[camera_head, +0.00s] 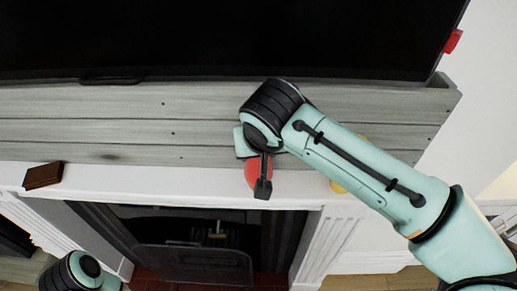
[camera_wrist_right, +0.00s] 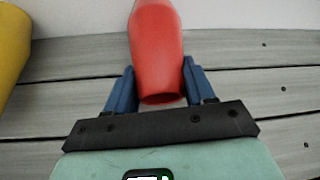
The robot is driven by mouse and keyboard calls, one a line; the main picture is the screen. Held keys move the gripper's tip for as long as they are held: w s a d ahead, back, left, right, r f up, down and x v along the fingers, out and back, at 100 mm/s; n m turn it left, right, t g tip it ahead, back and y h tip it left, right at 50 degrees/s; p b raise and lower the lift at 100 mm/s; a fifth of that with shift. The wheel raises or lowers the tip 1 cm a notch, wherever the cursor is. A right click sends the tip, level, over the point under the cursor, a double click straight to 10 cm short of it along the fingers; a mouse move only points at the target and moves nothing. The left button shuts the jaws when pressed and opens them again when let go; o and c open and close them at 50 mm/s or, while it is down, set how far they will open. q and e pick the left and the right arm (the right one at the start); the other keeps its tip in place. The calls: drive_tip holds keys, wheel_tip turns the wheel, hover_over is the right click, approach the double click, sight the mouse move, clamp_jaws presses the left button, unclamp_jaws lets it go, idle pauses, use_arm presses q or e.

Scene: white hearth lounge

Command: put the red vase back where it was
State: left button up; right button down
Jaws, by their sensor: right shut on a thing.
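The red vase (camera_head: 252,172) is in front of the grey plank wall, over the white mantel (camera_head: 110,181), partly hidden by my right gripper (camera_head: 260,178). In the right wrist view the vase (camera_wrist_right: 158,48) sits between the two blue fingers of my right gripper (camera_wrist_right: 160,88), which is shut on it. I cannot tell whether the vase touches the mantel. My left gripper is not in view; only part of my left arm shows at the lower left of the head view.
A yellow object (camera_head: 337,187), mostly hidden by my right arm, is right of the vase; it also shows in the wrist view (camera_wrist_right: 12,48). A brown block (camera_head: 43,175) lies at the mantel's left. A black screen (camera_head: 220,35) hangs above, the fireplace (camera_head: 190,262) is below.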

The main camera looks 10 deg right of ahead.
drive_tip(key=shift+f, duration=0.15)
drive_tip(key=shift+c, duration=2)
unclamp_jaws()
drive_tip(key=shift+s, duration=0.1)
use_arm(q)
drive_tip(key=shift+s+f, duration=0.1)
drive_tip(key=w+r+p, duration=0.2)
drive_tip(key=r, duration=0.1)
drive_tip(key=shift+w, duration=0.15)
use_arm(e)
drive_tip(key=v, duration=1.2)
drive_tip(key=shift+r, duration=0.25)
